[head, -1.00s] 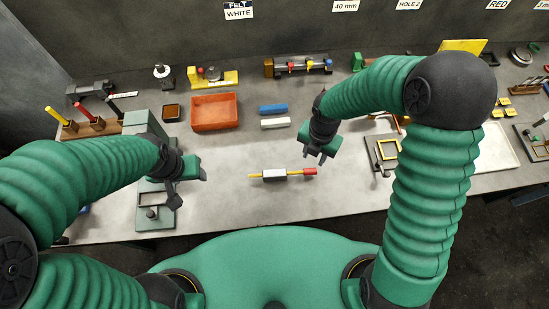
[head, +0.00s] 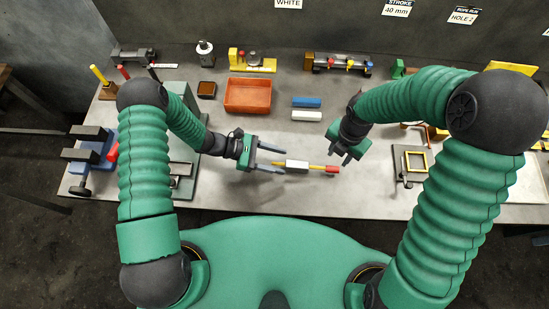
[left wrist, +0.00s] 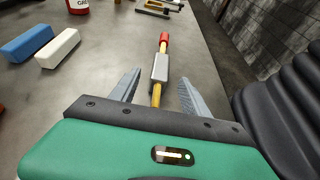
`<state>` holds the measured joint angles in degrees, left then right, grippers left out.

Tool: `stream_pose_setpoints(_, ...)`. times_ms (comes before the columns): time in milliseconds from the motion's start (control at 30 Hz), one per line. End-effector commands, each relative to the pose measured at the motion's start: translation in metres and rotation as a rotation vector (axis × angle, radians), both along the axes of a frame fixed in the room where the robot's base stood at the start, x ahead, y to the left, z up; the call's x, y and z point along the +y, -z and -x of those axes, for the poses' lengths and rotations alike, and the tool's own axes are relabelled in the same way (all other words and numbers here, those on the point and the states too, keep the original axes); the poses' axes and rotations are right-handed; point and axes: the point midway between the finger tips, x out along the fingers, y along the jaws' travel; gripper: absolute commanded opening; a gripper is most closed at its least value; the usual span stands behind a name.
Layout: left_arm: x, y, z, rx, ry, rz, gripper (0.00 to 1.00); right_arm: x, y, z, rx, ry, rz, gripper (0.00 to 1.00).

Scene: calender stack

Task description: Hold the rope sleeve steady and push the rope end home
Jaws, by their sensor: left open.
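The rope sleeve (head: 297,167) is a pale grey block lying on the grey bench in the head view, with a yellow rope (head: 315,168) running through it. The rope's right end has a red tip (head: 332,169). My left gripper (head: 281,160) is open, its fingers pointing right at the rope's left yellow end. In the left wrist view the rope's near end (left wrist: 156,95) lies between the two open fingers, and the sleeve (left wrist: 160,68) is just beyond them. My right gripper (head: 347,157) hangs above and right of the red tip, its fingers apart and empty.
An orange tray (head: 247,95), a blue block (head: 306,102) and a white block (head: 306,115) lie behind the sleeve. A yellow frame fixture (head: 414,162) stands to the right. The bench in front of the sleeve is clear.

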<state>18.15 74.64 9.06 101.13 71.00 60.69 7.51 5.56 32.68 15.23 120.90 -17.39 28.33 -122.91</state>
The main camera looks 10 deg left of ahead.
Motion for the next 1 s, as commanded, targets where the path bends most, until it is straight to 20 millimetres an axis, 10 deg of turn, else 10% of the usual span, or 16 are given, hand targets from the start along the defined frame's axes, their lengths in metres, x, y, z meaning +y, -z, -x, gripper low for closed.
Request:
stream_pose_setpoints(300, -0.051, 0.021, 0.001, -0.001, 0.008, -0.002, 0.55, 0.0, 0.0, 0.0, 0.0, 0.0, 0.0, 0.36)
stream_pose_setpoints(667, -0.062, 0.026, 0.001, -0.001, 0.006, -0.004, 0.55, 0.0, 0.0, 0.0, 0.0, 0.0, 0.0, 0.36)
stream_pose_setpoints(1000, -0.062, 0.026, 0.001, -0.001, 0.006, -0.004, 0.13, 0.0, 0.0, 0.0, 0.0, 0.0, 0.0, 0.36)
